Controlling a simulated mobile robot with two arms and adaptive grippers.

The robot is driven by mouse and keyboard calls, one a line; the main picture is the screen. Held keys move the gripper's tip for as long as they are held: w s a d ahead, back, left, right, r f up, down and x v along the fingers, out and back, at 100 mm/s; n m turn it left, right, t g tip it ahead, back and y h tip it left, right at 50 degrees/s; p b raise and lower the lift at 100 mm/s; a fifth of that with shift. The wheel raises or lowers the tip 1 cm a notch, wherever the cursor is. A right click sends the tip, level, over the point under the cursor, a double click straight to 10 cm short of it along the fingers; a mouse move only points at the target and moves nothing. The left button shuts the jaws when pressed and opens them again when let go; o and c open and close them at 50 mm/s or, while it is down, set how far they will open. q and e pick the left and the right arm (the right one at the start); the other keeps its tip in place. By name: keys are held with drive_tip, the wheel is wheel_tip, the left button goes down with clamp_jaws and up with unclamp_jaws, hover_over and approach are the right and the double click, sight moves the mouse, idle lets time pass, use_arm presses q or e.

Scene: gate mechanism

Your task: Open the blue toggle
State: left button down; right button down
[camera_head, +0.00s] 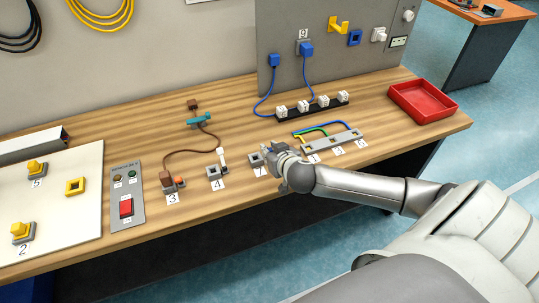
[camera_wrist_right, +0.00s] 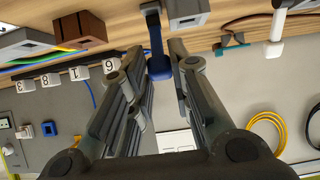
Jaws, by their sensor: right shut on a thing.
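The blue toggle (camera_wrist_right: 155,32) is a blue lever on a small grey base (camera_wrist_right: 188,9), and it shows between the fingers of my right gripper (camera_wrist_right: 160,55) in the right wrist view. The fingers are shut on the lever's free end. In the head view my right gripper (camera_head: 278,156) covers most of the toggle at the front of the table. Only its grey base (camera_head: 256,160) with a label shows to the left of the fingers. I cannot tell the lever's exact tilt. My left gripper is not in view.
A white toggle (camera_head: 222,158) stands to the left. A grey block with coloured cables (camera_head: 335,141) is close on the right, with a black strip of numbered white cubes (camera_head: 312,106) behind. A red tray (camera_head: 423,101) is at the right end. A grey panel (camera_head: 340,65) stands behind.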

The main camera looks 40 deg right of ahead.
drive_tip(key=shift+s+f+t+h+b, duration=0.3)
drive_tip(key=shift+t+b, duration=0.3)
drive_tip(key=shift+b, duration=0.35)
drive_tip(key=shift+r, duration=0.1)
drive_tip(key=c, duration=1.3)
unclamp_jaws()
drive_tip(key=v, duration=1.2)
